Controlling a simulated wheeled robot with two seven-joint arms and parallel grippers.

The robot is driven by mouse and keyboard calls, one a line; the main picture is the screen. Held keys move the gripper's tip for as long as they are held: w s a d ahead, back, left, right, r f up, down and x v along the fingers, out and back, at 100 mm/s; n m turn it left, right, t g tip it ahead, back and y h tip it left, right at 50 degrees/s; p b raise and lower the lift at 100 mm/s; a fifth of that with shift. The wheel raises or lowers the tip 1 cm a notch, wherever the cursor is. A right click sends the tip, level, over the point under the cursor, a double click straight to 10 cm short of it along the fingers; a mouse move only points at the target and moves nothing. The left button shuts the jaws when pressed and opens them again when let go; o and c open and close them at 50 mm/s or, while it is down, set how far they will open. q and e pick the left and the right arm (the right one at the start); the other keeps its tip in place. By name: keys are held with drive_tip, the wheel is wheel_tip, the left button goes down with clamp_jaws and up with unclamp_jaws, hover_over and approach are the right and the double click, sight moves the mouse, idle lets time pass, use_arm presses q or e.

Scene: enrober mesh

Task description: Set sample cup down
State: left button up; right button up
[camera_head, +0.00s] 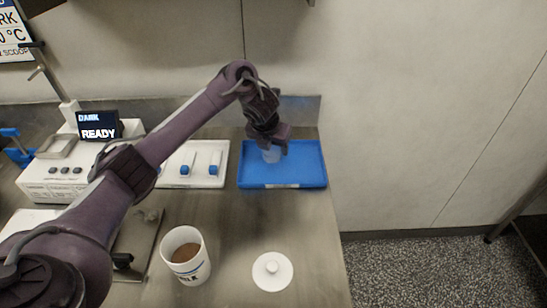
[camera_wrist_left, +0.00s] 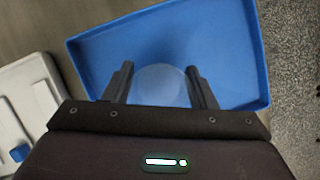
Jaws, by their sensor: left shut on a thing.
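A translucent sample cup (camera_head: 271,154) is between the fingers of my left gripper (camera_head: 269,146). In the left wrist view the cup (camera_wrist_left: 160,86) shows as a pale round shape between the two dark fingers of the left gripper (camera_wrist_left: 160,88), with the blue tray (camera_wrist_left: 110,42) beneath. I cannot tell whether the cup's base touches the tray floor. The gripper is shut on the cup. My right gripper is not in view.
A white tray (camera_head: 205,149) with blue-ended tools lies left of the blue tray. A white tub (camera_head: 186,256) of brown powder stands open at the front, with a white lid (camera_head: 272,271) beside it. A machine with a READY display (camera_head: 98,127) stands at left.

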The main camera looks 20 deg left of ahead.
sight(273, 154)
use_arm(q)
drive_tip(key=shift+f, duration=1.45)
drive_tip(key=shift+f, duration=0.1)
drive_tip(key=o, duration=1)
drive_tip(key=shift+c, duration=0.2)
drive_tip(key=shift+s+r, duration=0.1)
drive_tip(key=shift+r, duration=0.4)
drive_tip(key=p+v, duration=0.5)
drive_tip(key=v, duration=0.5)
drive_tip(key=shift+p, duration=0.4)
drive_tip(key=shift+s+r+p, duration=0.25)
drive_tip(key=shift+r+p, duration=0.05)
drive_tip(key=shift+r, duration=0.25)
drive_tip(key=shift+f, duration=0.1)
